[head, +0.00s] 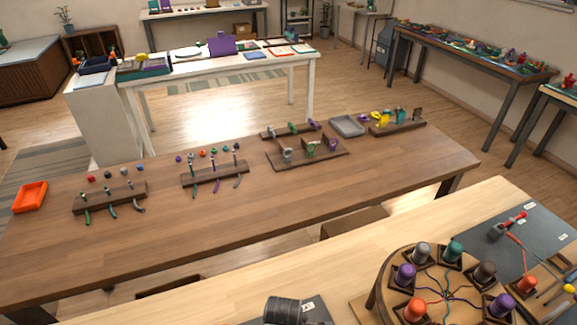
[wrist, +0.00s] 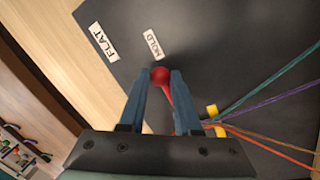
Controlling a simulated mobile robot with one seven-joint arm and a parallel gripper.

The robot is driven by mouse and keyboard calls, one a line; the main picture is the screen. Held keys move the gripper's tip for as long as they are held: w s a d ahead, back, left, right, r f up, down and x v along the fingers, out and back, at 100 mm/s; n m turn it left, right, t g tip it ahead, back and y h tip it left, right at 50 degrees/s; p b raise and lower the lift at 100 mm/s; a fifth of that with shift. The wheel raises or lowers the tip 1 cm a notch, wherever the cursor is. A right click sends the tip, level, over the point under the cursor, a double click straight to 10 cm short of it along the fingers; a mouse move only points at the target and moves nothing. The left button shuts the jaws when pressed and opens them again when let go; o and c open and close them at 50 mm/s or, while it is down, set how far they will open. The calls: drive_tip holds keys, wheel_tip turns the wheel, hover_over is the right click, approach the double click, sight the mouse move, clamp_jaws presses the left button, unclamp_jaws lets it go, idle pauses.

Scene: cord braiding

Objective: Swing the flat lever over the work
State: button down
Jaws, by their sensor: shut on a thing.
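The flat lever shows in the wrist view as a red ball knob (wrist: 159,74) on a thin red arm running back between my fingers. My gripper (wrist: 163,79) has its blue fingertips on either side of the knob and is shut on it. The lever stands over a dark plate (wrist: 215,45). A white label reading FLAT (wrist: 103,41) lies left of the knob, and a second label, perhaps MOLD (wrist: 153,45), lies just beyond it. My palm hides the lever's lower end. The work shows as coloured cords (wrist: 270,85) fanning right from a yellow piece (wrist: 212,111).
In the head view, a round wooden stand (head: 374,298) holds several coloured bobbins with cords meeting mid-stand. A brown table (head: 260,215) with pegged racks stands behind. The pale bench (head: 345,250) has bare room left of the stand.

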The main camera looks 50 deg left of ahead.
drive_tip(key=c, duration=0.6)
unclamp_jaws()
drive_tip(key=shift+a, duration=0.15)
drive_tip(key=shift+c, duration=0.2)
drive_tip(key=shift+r, duration=0.15)
wheel_tip(320, 180, up, 12)
drive_tip(key=s+d, duration=0.1)
drive_tip(key=s, duration=0.1)
drive_tip(key=shift+d+r, duration=0.2)
drive_tip(key=shift+r, duration=0.05)
